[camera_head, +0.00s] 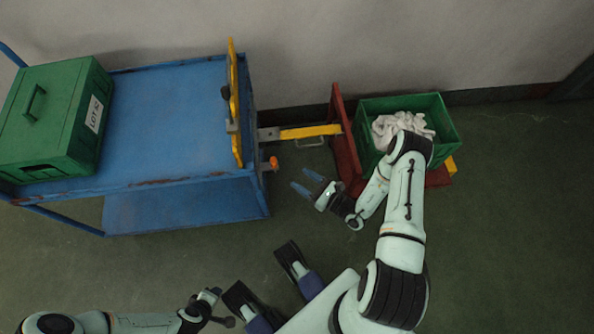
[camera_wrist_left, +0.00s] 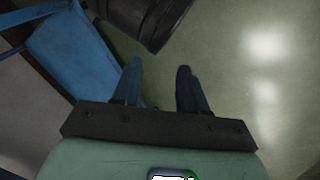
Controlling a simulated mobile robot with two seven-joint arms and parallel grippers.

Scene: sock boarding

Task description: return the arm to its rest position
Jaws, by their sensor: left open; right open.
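My right gripper (camera_head: 304,181) is open and empty. Its two blue fingers are apart and point up and left, over the green floor between the blue cart and the red stand. My right arm reaches up from the bottom, its elbow in front of the green crate's lower edge. My left arm comes in low at the left, and its hand is small and partly unclear there. In the left wrist view my left gripper (camera_wrist_left: 159,67) is open, with nothing between its fingers and floor beyond them.
A blue cart (camera_head: 170,120) carries a closed green box (camera_head: 50,110) labelled LOT and an upright yellow frame (camera_head: 235,100). A yellow bar (camera_head: 310,131) reaches toward the red stand (camera_head: 344,145). A green crate (camera_head: 445,125) holds whitish socks (camera_head: 400,125). The floor at right is clear.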

